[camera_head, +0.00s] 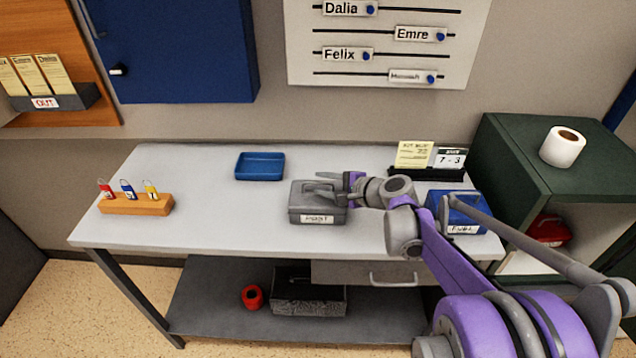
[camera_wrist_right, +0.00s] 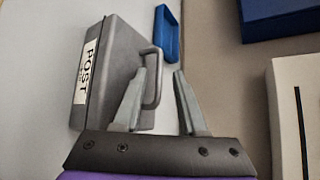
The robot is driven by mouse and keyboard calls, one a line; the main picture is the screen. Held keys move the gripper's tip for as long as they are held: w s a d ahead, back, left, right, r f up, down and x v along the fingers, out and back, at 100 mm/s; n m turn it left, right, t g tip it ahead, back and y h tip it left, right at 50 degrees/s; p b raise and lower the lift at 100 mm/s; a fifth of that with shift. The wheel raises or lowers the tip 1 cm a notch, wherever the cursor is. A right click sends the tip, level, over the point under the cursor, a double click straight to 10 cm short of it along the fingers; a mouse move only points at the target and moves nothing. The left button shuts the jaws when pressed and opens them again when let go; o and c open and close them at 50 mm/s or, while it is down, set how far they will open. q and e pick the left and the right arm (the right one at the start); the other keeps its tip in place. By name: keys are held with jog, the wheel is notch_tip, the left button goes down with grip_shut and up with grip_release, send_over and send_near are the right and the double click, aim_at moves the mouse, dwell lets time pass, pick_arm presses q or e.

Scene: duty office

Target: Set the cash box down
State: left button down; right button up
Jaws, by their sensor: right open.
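A grey metal cash box (camera_head: 306,207) with a carrying handle and a white label sits upright on the grey table (camera_head: 225,215), right of the middle. In the wrist view the box (camera_wrist_right: 105,75) shows a label reading POST, and its looped handle (camera_wrist_right: 155,80) is beside the left finger, within the mouth of the jaws. My right gripper (camera_head: 328,190) is over the box top. In the wrist view its two fingers (camera_wrist_right: 158,82) are apart. Whether a finger touches the handle is unclear. My left gripper is not in view.
A blue tray (camera_head: 260,166) lies behind the box to the left. A wooden key block (camera_head: 135,207) stands at the table's left. A blue labelled box (camera_head: 465,213) and card holder (camera_head: 430,158) are at the right, near a green cabinet (camera_head: 520,170). The table's left-centre is clear.

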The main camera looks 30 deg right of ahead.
jog(key=v, duration=1)
jog(key=s+a+f+n+g, duration=0.2)
jog(key=s+a+f+n, duration=0.15)
jog(key=a, duration=0.35)
jog(key=s+a+f+n+g, duration=0.3)
jog(key=a+f+n, duration=0.15)
jog(key=a, duration=0.25)
jog(key=s+a+f+n+g+h, duration=0.1)
jog(key=s+a+f+n+h, duration=0.1)
jog(key=s+n, duration=0.4)
jog(key=s+a+f+n+g+h, duration=0.1)
jog(key=s+a+f+n+h, duration=0.1)
jog(key=s+f+n, duration=0.2)
jog(key=shift+s+a+f+n, duration=0.2)
jog(key=shift+s+f+n, duration=0.2)
jog(key=shift+s+n, duration=0.55)
